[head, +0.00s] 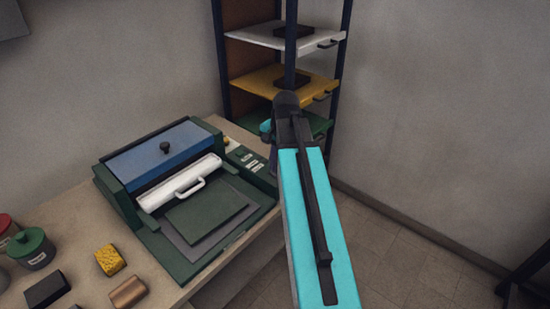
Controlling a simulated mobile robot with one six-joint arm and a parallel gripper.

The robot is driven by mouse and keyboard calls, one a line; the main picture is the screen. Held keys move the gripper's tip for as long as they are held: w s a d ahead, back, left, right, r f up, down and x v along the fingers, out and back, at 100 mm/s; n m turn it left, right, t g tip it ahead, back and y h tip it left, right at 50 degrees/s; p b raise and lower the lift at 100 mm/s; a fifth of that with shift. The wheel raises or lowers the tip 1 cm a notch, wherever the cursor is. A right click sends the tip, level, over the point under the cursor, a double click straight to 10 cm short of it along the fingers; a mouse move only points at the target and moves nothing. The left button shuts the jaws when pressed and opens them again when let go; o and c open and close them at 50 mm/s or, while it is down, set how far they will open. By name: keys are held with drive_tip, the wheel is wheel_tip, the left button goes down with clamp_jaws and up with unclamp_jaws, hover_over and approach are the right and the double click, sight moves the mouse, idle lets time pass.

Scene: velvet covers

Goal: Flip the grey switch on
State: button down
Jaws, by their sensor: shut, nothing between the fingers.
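A dark green machine (130,205) with a blue lid and a white handled bar stands on the bench. Its right side has a narrow control panel (262,178) with several small pale labels and tiny controls. I cannot make out which of these is the grey switch or how it is set. My cyan arm rises from the bottom and bends down at its far end. My gripper (272,156) is shut and empty, a small dark shape just beside the panel's far right end, partly hidden by the arm. I cannot tell whether it touches the panel.
A shelf rack with white (262,37), yellow (262,80) and green trays stands behind my arm. Red-lidded and green-lidded (27,241) jars, a yellow sponge-like block (110,260), a dark block (46,289) and a copper-coloured piece (127,293) lie front left.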

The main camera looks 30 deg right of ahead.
drive_tip(key=shift+f, duration=0.3)
drive_tip(key=shift+w+f, duration=0.1)
drive_tip(key=shift+w+a+f, duration=0.1)
drive_tip(key=shift+f, duration=0.1)
idle(0.3)
drive_tip(key=shift+s, duration=0.2)
drive_tip(key=shift+s+d+f+p, duration=0.1)
drive_tip(key=shift+s+d+p, duration=0.05)
drive_tip(key=shift+s, duration=0.25)
drive_tip(key=shift+s+d+p, duration=0.1)
drive_tip(key=shift+s+p, duration=0.05)
drive_tip(key=shift+s, duration=0.25)
drive_tip(key=shift+w, duration=0.1)
